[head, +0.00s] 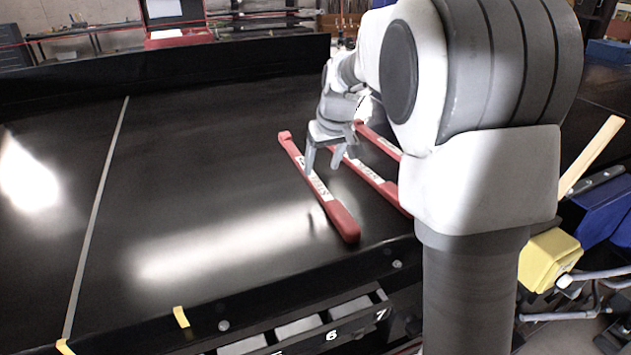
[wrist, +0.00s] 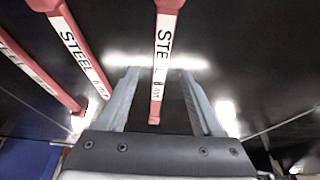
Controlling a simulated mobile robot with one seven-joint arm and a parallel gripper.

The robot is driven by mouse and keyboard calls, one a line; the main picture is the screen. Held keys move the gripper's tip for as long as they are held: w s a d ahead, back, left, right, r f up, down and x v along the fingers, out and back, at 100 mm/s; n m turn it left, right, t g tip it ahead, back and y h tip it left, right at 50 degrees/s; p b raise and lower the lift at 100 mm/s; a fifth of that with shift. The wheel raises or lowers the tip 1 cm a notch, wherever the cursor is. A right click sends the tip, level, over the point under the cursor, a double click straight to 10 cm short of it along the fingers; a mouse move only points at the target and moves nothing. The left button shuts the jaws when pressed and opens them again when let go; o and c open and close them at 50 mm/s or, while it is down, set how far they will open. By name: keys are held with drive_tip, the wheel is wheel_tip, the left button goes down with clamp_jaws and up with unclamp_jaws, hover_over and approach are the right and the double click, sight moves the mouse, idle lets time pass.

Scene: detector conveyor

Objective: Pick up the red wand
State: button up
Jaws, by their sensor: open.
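Three red wands with white "STEEL" labels lie side by side on the black conveyor. The leftmost wand (head: 338,212) is nearest my gripper (head: 322,166) in the head view. The middle wand (head: 388,188) and the right wand (head: 382,143) are partly hidden behind my arm. In the wrist view, my gripper (wrist: 159,74) is open, and one wand (wrist: 162,65) runs lengthwise between its fingers. The fingers look apart from it, and I cannot tell the height gap. The other two wands (wrist: 82,58) (wrist: 28,67) lie to its left.
The black conveyor (head: 200,190) is clear to the left, with a pale line across it. A raised black wall (head: 200,58) runs along the back. Numbered bins (head: 330,330) sit below the front edge. Yellow and blue items (head: 550,258) stand at the right.

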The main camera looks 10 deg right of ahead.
sight(317, 183)
drive_tip(key=shift+s+p+x, duration=0.2)
drive_tip(key=shift+p+x, duration=0.5)
drive_tip(key=shift+x, duration=2.25)
clamp_jaws()
